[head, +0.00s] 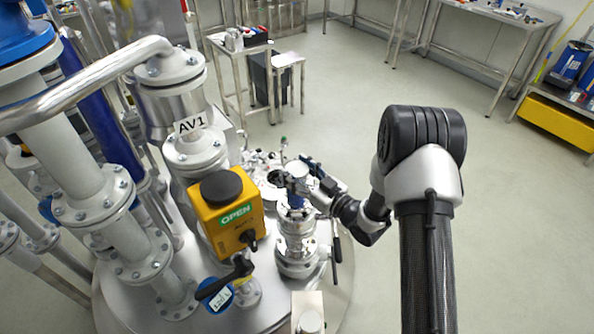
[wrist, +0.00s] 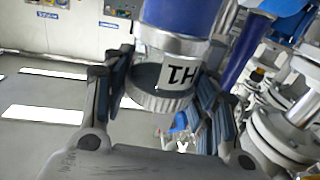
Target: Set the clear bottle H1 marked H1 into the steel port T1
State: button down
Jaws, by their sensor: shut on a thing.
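The bottle H1 (wrist: 172,77) is large in the wrist view, its H1 label upside down there. It shows a ridged grey end, a pale band with the label and a blue part; no clear wall can be made out. In the head view its round pale top (head: 297,169) stands roughly upright. My gripper (head: 300,184) is shut on it from the right; the fingers show on both sides in the wrist view (wrist: 165,100). A blue part shows below the fingers, above a flanged steel fitting (head: 297,240), probably port T1; no T1 mark is legible. I cannot tell whether they touch.
A yellow valve box marked OPEN (head: 231,213) stands close left of the fitting, with the tall AV1 column (head: 194,150) behind it. Small steel fittings (head: 262,165) crowd the vessel lid behind my gripper.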

jog(key=shift+f+b, duration=1.3)
jog(key=shift+f, duration=0.05)
jog(key=shift+f+b, duration=0.6)
dwell(1.8)
jog(key=c, duration=0.9)
grip_release()
jog(key=o, duration=0.3)
jog(key=shift+f, duration=0.1)
jog(key=v, duration=1.2)
